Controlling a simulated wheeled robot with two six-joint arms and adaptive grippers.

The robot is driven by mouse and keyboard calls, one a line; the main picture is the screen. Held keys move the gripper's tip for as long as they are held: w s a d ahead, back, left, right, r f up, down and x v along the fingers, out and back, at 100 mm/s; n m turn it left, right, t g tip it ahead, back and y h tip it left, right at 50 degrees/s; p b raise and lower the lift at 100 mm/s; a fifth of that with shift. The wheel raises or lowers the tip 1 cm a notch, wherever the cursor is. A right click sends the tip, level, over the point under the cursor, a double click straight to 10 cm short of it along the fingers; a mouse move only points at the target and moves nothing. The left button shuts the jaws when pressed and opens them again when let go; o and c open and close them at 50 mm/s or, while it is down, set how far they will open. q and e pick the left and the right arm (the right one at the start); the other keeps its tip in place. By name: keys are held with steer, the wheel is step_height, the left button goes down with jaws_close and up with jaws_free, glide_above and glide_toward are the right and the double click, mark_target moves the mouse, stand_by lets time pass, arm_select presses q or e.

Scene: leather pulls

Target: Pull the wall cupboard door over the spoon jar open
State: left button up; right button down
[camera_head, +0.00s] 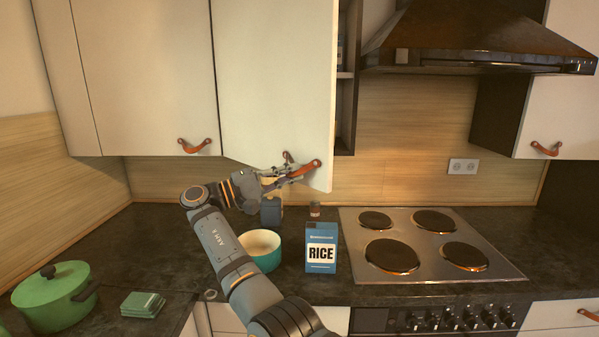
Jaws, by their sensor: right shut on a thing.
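The cream wall cupboard door (275,80) stands partly open, hinged at its left, with its free right edge swung out toward me. Its brown leather pull (305,170) is near the lower right corner. My right gripper (290,174) is shut on this pull. Part of the pull is hidden by the fingers. A dark blue-grey container (271,211) stands on the counter below the door, partly behind my gripper; I see no spoons and cannot tell whether it is the spoon jar. My left gripper is not in view.
Open shelves (346,75) show right of the door. A closed door (160,70) adjoins it at left. Below are a teal bowl (272,262), a rice box (321,262), a small jar (315,209) and a hob (420,284). A green pot (50,302) is at left.

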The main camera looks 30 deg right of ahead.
steer(key=shift+s+a+m+g, duration=0.1)
steer(key=shift+a+m+g, duration=0.2)
steer(key=shift+a, duration=0.55)
steer(key=shift+s+a+m+g, duration=0.1)
steer(key=shift+a+g, duration=0.3)
steer(key=shift+a, duration=0.4)
steer(key=c, duration=1.4)
jaws_free()
